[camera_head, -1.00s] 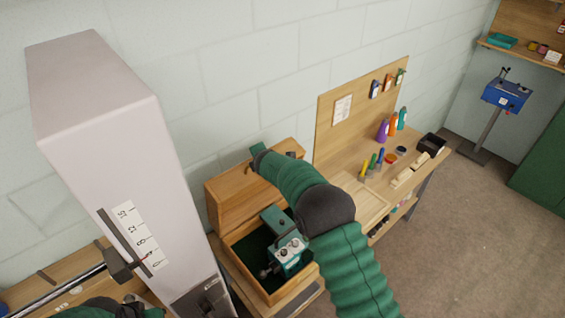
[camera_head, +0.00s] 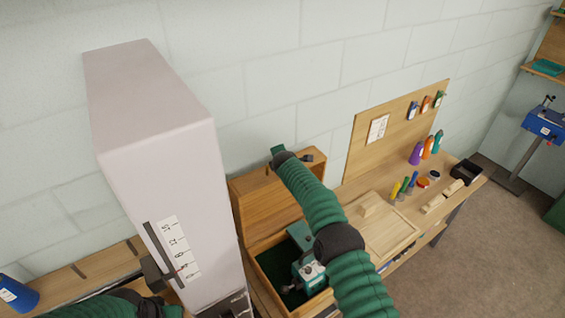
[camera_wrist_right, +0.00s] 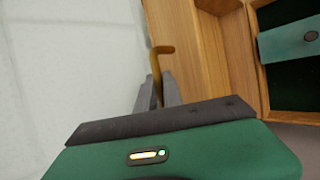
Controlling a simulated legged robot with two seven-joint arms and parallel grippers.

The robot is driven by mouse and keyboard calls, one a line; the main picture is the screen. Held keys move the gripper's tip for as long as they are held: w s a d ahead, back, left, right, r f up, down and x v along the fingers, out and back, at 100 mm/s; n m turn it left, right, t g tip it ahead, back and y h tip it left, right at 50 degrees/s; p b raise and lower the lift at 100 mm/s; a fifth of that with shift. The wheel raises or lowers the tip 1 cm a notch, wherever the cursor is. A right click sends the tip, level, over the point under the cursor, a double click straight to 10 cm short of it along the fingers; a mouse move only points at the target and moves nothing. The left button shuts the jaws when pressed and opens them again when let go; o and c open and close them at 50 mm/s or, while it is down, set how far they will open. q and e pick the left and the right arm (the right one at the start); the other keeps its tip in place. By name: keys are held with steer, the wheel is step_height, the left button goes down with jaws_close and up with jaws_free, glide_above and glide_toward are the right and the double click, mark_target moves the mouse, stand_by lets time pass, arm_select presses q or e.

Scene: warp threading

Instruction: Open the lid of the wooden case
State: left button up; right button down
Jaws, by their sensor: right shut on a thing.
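The wooden case (camera_head: 312,303) stands on a bench, its dark green inside visible, with a green and grey device (camera_head: 308,268) in it. Its wooden lid (camera_head: 268,203) stands raised at the back, near the wall. My right arm reaches over the case from the lower right. My right gripper (camera_head: 278,152) is at the lid's upper edge. In the right wrist view, its grey fingers (camera_wrist_right: 158,92) are shut on a brass hook-shaped handle (camera_wrist_right: 158,58) beside the lid (camera_wrist_right: 185,35). My left gripper (camera_head: 152,303) is at the bottom left, partly cut off; its jaws are unclear.
A tall pale column (camera_head: 165,150) with a number scale stands left of the case. A workbench to the right holds a wooden board (camera_head: 385,225), bottles (camera_head: 416,154) and a black box (camera_head: 466,172). The wall is close behind the lid.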

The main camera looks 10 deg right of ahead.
steer(key=shift+s+a+f, duration=0.1)
steer(key=shift+s+f, duration=0.1)
steer(key=shift+f, duration=0.05)
steer(key=c, duration=1.5)
jaws_free()
steer(key=shift+s+a, duration=0.1)
steer(key=shift+s+r+b, duration=0.3)
steer(key=shift+r+b, duration=0.05)
steer(key=shift+b, duration=0.1)
steer(key=b+v, duration=0.6)
steer(key=v, duration=1)
steer(key=shift+w+r+b, duration=0.15)
steer(key=shift+b, duration=0.15)
